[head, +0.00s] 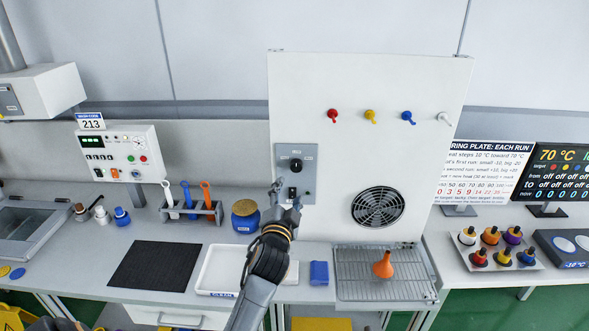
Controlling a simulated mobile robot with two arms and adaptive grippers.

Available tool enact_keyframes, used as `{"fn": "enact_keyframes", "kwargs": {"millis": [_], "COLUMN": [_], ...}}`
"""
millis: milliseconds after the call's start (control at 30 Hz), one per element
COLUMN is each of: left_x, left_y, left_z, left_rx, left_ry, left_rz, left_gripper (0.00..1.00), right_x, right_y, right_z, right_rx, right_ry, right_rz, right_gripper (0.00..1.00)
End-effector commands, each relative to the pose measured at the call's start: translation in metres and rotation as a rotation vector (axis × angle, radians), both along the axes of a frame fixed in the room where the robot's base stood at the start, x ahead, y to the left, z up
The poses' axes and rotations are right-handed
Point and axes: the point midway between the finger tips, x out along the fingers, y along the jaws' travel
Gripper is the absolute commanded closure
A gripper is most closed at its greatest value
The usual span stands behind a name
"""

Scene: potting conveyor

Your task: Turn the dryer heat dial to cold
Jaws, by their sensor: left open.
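A grey control plate (309,153) is mounted on the left part of a white upright panel. It carries a round black dial (296,164) with a small dark switch (292,193) below it. The dial's marks are too small to read. My left arm rises from the bottom of the head view, and my left gripper (286,190) is open and empty in front of the lower plate, just below the dial. It appears apart from the dial, though depth is hard to judge. The gripper partly covers the plate's lower left. My right gripper is not in view.
The white panel (400,85) also holds coloured pegs and a round fan grille (378,206). A blue block (319,273), a white tray (213,283) and a blue jar (246,222) stand near my arm.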

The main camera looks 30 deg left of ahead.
Motion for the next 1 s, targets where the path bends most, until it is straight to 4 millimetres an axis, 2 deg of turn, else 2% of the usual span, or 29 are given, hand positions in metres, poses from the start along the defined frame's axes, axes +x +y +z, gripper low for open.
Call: {"fn": "enact_keyframes", "kwargs": {"millis": [200, 500, 700, 1000], "left_x": [0.037, 0.079, 0.096, 0.102], "left_y": [0.017, 0.037, 0.045, 0.047], "left_z": [0.003, 0.002, 0.001, -0.001], "left_rx": [-0.002, -0.003, -0.001, -0.002], "left_ry": [0.000, 0.000, 0.000, 0.001], "left_rz": [-0.001, -0.001, -0.001, -0.001], "left_gripper": [0.43, 0.43, 0.43, 0.43], "right_x": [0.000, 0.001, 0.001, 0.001], "right_y": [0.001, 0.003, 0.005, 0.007], "right_z": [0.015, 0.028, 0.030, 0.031], "right_rx": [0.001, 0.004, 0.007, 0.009], "right_ry": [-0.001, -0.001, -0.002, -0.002], "right_rz": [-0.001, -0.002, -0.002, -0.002], "right_gripper": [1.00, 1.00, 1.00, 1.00]}}
